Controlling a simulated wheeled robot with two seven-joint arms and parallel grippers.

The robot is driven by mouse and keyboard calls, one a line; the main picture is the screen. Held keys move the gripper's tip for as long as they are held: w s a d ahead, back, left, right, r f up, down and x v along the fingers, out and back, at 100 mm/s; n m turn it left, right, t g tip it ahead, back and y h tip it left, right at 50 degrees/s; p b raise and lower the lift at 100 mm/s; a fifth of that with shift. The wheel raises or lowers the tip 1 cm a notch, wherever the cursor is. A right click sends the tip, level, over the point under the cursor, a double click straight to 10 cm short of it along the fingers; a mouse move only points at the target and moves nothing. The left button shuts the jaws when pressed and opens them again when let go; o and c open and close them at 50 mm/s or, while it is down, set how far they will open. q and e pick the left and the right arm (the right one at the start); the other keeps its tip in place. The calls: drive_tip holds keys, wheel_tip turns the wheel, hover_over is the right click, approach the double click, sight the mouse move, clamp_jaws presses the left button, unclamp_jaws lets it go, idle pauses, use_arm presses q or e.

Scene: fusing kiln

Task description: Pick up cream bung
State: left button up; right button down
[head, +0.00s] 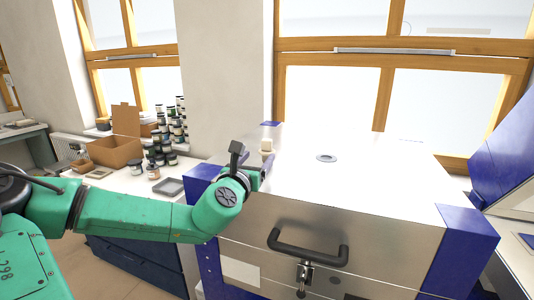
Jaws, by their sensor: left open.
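The cream bung (267,144) is a small pale block standing on the left part of the kiln's top. My left gripper (265,168) is over the left edge of the kiln, just in front of the bung in the picture. Its jaws are open and look empty. The bung's lower part is close behind the gripper, and I cannot tell whether they touch. My right gripper is out of view.
The kiln's flat metal lid (380,180) has a round ringed port (327,157) and is otherwise clear. A dark handle (307,248) sticks out in front. Stacked jars (178,130), a cardboard box (115,150) and a grey tray (169,187) stand on the left bench.

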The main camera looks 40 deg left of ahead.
sight(264, 150)
use_arm(q)
drive_tip(key=x, duration=0.2)
drive_tip(key=p+x, duration=0.1)
drive_tip(key=x, duration=0.4)
drive_tip(key=shift+w+a+f, duration=0.15)
drive_tip(key=shift+a+f, duration=0.05)
drive_tip(key=shift+f, duration=0.1)
drive_tip(key=shift+w+a, duration=0.15)
drive_tip(key=shift+w, duration=0.15)
drive_tip(key=shift+w+r, duration=0.15)
drive_tip(key=shift+w, duration=0.25)
drive_tip(key=shift+r, duration=0.1)
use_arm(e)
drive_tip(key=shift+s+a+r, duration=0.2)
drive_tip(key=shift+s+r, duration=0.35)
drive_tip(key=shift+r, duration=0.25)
use_arm(q)
clamp_jaws()
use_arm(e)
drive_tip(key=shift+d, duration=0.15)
